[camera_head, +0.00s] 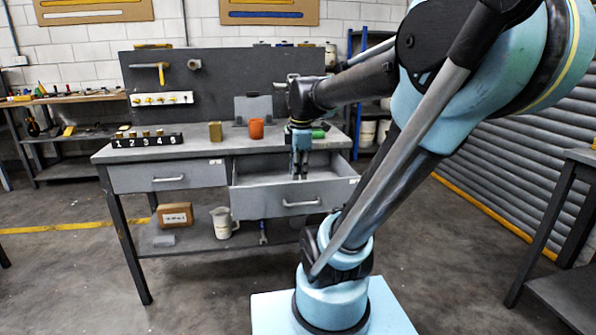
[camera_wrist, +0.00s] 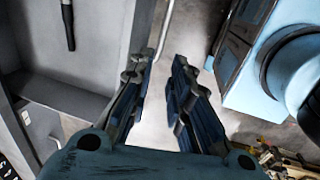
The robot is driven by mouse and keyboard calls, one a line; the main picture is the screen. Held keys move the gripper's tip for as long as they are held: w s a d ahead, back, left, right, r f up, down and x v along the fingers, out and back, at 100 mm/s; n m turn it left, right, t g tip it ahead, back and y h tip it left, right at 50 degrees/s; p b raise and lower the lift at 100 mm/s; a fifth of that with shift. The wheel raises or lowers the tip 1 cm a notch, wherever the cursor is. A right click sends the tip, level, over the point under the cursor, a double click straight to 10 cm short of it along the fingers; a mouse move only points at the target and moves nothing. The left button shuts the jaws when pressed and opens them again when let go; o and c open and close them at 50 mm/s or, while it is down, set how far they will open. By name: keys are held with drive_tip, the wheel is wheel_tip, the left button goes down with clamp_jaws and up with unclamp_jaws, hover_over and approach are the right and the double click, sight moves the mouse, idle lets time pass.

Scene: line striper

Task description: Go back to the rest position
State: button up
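My gripper (camera_head: 300,172) points down over the open right drawer (camera_head: 292,200) of the grey workbench (camera_head: 215,146). In the wrist view, my gripper (camera_wrist: 163,65) has its two dark blue fingers apart. The gap between them is empty, with the drawer's front edge and pale handle (camera_wrist: 164,28) beyond. A dark rod-like thing (camera_wrist: 68,25) shows at the upper left of the wrist view; I cannot tell what it is. In the head view, my gripper and the drawer's front wall hide part of the drawer's inside.
An orange cup (camera_head: 256,128), a brass-coloured block (camera_head: 215,131), a numbered rack (camera_head: 147,140) and a green thing (camera_head: 319,133) stand on the bench. The left drawer (camera_head: 167,176) is shut. A box (camera_head: 175,214) and a white jug (camera_head: 223,222) stand on the lower shelf.

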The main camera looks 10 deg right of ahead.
drive_tip(key=s+d+f+m, duration=0.2)
drive_tip(key=s+f+m, duration=1)
drive_tip(key=m, duration=0.6)
drive_tip(key=shift+s+f, duration=0.35)
drive_tip(key=shift+s, duration=0.3)
drive_tip(key=shift+d, duration=0.1)
drive_tip(key=shift+w+f, duration=0.2)
drive_tip(key=shift+w, duration=0.25)
drive_tip(key=shift+s, duration=0.1)
